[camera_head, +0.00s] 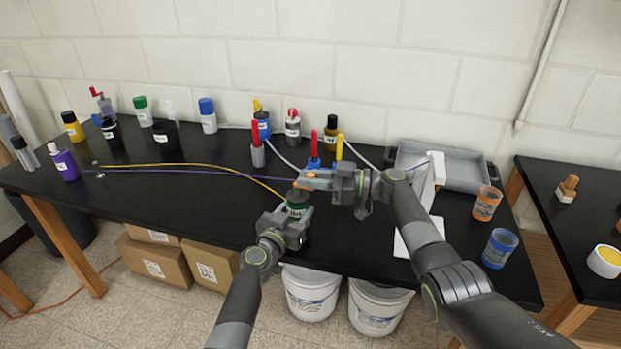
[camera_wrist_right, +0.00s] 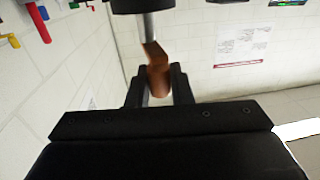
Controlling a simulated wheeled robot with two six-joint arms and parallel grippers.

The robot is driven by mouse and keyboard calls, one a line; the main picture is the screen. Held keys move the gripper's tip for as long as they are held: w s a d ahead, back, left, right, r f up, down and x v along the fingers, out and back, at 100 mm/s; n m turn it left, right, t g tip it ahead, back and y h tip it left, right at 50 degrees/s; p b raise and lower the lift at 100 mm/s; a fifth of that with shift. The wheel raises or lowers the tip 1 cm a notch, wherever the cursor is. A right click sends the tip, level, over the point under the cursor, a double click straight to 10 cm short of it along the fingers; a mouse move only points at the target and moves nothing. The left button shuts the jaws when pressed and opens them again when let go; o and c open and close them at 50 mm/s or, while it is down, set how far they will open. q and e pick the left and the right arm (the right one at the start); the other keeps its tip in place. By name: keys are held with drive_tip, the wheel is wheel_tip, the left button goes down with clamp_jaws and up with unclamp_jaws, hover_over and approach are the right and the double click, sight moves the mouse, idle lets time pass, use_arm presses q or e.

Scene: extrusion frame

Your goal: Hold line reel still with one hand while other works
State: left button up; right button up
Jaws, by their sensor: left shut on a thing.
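The line reel (camera_head: 297,210), dark with a green band and white label, stands near the front middle of the black bench. My left gripper (camera_head: 294,222) is shut on its lower part. My right gripper (camera_head: 315,181) is just above and beside the reel's top. An orange-brown piece (camera_wrist_right: 158,78) lies between the right fingers (camera_wrist_right: 160,88) in the right wrist view, below a metal rod and a dark round part. Whether the fingers press on it is unclear. A yellow line (camera_head: 215,166) runs from the left towards the reel. A purple line (camera_head: 200,172) passes near the right gripper.
Several bottles stand along the back, including a blue-capped one (camera_head: 208,116). A purple bottle (camera_head: 65,164) is at the left. A grey tray (camera_head: 463,172), an orange cup (camera_head: 487,204) and a blue cup (camera_head: 499,249) are at the right. The bench's left front is clear.

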drive_tip(key=o, duration=0.3)
drive_tip(key=shift+d, duration=0.1)
drive_tip(key=shift+r, duration=0.1)
wheel_tip(320, 180, up, 10)
drive_tip(key=shift+f, duration=0.1)
drive_tip(key=shift+o, duration=0.2)
idle(0.5)
drive_tip(key=s+d+f+m+t+h, duration=0.4)
drive_tip(key=s+d+f+m+t, duration=0.2)
drive_tip(key=s+d+f+t, duration=0.3)
drive_tip(key=shift+g, duration=0.4)
drive_tip(key=x, duration=0.8)
drive_tip(key=f+x, duration=0.1)
drive_tip(key=x, duration=0.3)
drive_tip(key=shift+w+r, duration=0.1)
drive_tip(key=shift+w, duration=0.45)
